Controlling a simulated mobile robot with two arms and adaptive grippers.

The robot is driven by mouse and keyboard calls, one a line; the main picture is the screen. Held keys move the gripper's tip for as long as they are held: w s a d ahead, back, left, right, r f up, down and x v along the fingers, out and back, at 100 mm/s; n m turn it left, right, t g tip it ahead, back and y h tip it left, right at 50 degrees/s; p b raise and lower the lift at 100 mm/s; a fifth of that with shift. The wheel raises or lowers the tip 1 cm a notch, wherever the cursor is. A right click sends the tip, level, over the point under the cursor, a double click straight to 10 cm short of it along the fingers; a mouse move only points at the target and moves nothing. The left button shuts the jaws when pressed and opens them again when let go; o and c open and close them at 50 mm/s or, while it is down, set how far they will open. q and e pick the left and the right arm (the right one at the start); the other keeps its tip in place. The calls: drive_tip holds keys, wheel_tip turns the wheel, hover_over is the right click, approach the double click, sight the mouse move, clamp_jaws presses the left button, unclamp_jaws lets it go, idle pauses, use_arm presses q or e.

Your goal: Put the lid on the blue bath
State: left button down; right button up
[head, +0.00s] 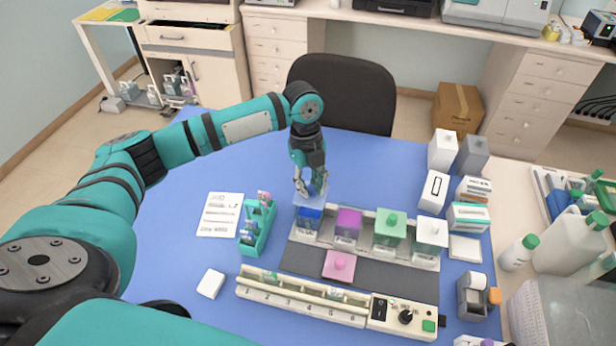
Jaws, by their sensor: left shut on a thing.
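The blue bath (309,219) is the leftmost of the row of staining baths, and blue liquid shows in it. My left gripper (311,190) is over it, pointing down and shut on the pale blue lid (303,201). The lid is above the bath's far part; I cannot tell whether it touches the rim. The fingers hide the lid's knob. My right gripper is not in view.
The purple bath (348,224) is uncovered, and a pink lid (339,265) lies on the dark mat in front. The green bath (390,230) and clear bath (432,235) have lids. A teal slide rack (257,228) stands left, a numbered strip (300,298) in front.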

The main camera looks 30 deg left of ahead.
sight(310, 198)
use_arm(q)
drive_tip(key=shift+s+f+b, duration=0.2)
drive_tip(key=shift+f+b, duration=0.05)
drive_tip(key=shift+b, duration=0.05)
drive_tip(key=shift+f, duration=0.2)
drive_tip(key=shift+f+b, duration=0.3)
drive_tip(key=shift+b, duration=0.2)
drive_tip(key=shift+w+f+b, duration=0.1)
drive_tip(key=shift+f+b, duration=0.8)
drive_tip(key=shift+p, duration=0.3)
drive_tip(key=shift+f, duration=0.3)
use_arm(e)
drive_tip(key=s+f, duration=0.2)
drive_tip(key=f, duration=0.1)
use_arm(q)
drive_tip(key=shift+f, duration=0.25)
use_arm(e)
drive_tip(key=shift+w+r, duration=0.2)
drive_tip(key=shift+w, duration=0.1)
